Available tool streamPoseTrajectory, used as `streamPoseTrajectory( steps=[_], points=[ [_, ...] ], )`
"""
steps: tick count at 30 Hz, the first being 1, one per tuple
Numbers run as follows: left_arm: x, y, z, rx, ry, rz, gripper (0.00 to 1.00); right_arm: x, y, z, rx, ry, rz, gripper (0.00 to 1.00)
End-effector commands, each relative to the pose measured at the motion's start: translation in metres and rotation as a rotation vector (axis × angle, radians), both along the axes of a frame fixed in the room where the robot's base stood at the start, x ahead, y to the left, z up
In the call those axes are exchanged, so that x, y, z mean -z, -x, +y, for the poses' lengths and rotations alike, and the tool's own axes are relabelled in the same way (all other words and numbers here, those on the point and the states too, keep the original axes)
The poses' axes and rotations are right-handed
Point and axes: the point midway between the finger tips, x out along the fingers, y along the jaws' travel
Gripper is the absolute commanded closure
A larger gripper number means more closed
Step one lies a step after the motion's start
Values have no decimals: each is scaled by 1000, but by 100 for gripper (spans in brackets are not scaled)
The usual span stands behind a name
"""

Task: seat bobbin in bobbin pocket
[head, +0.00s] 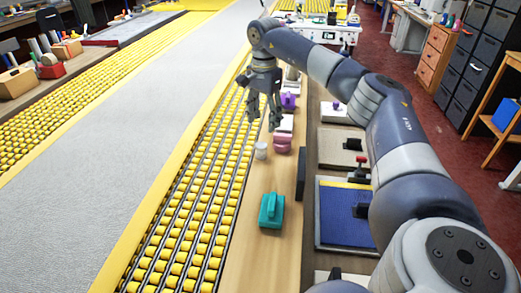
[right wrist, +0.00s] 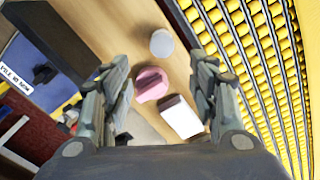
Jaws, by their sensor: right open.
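A small whitish cylinder (head: 261,151), which may be the bobbin, stands on the wooden strip beside the yellow rollers. It also shows in the right wrist view (right wrist: 162,43), beyond the fingertips. My right gripper (head: 263,112) points down above the strip, open and empty. In the right wrist view, a pink piece with a dark bar on top (right wrist: 151,84) and a white block (right wrist: 181,117) appear between the fingers, below and apart from them. The pink piece also shows in the head view (head: 281,143). I cannot pick out the bobbin pocket for certain. My left gripper is out of view.
A teal piece with a handle (head: 271,211) sits nearer on the strip, and a purple piece (head: 288,101) farther back. A blue pad (head: 344,215) lies to the right, partly behind my right arm.

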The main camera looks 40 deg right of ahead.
Motion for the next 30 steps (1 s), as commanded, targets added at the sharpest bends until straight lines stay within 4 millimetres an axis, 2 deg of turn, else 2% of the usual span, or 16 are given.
streamPoseTrajectory(
  steps=[4,11,17,21,29,30],
  points=[
    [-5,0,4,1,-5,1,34,25,1,1,0,-1,4,46],
    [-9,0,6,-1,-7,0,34,43,0,2,0,-3,1,46],
    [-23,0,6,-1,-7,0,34,70,-1,11,-2,-5,4,46],
    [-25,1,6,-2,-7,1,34,87,-1,10,-1,-5,2,46],
    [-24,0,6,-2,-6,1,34,92,-2,10,-1,-5,0,46],
    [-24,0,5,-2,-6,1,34,92,-2,10,-1,-5,0,51]
  ],
)
